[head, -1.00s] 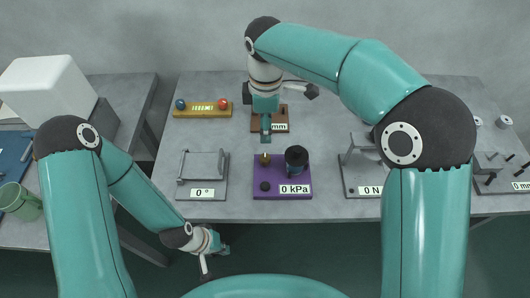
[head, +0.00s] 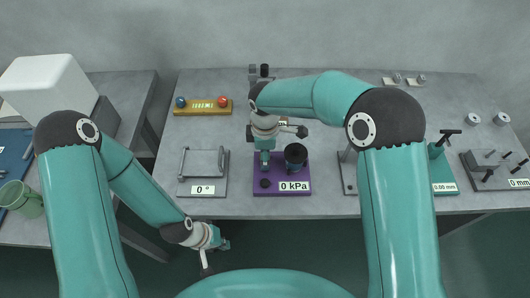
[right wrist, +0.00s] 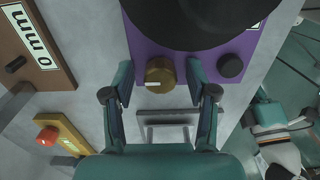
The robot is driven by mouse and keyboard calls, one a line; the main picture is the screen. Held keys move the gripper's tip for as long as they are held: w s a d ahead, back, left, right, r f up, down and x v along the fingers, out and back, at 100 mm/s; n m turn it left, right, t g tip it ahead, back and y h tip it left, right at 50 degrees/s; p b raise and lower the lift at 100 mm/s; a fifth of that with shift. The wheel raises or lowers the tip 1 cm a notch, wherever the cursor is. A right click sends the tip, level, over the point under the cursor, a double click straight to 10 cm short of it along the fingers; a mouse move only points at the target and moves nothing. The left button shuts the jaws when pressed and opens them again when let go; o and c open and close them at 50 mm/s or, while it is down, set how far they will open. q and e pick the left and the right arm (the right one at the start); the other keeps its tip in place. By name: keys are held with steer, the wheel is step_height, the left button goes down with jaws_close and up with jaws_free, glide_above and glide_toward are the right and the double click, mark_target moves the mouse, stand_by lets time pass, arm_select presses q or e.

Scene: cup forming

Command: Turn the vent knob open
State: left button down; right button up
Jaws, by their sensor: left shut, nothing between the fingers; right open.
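A purple vacuum unit (head: 300,165) with a "0 kPa" label stands near the table's front edge, with a dark round chamber (head: 296,155) on it. In the right wrist view its brass knob (right wrist: 154,84) with a pale pointer mark shows between my open right fingers, with no clear contact. A smaller black knob (head: 265,183) sits on the same base, outside the fingers. My right gripper (head: 265,168) hangs over the unit's left part and hides the brass knob in the head view. My left gripper (head: 224,244) is shut and empty, low before the table edge.
A grey fixture (head: 205,189) labelled "0 °" stands left of the unit, and a yellow box (head: 203,107) with red and blue buttons lies behind it. More fixtures stand to the right, including a green one (head: 441,176). Bare table lies between them.

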jaws_close()
stand_by(0.4)
steer(key=m+b, duration=0.3)
steer(key=shift+m, duration=0.3)
steer(key=m+b, duration=0.2)
steer(key=m, duration=0.2)
steer(key=m+b, duration=0.2)
steer(key=m, duration=0.4)
steer(key=m+b, duration=0.1)
steer(key=m, duration=0.3)
steer(key=shift+r, duration=0.15)
steer(key=shift+m, duration=0.3)
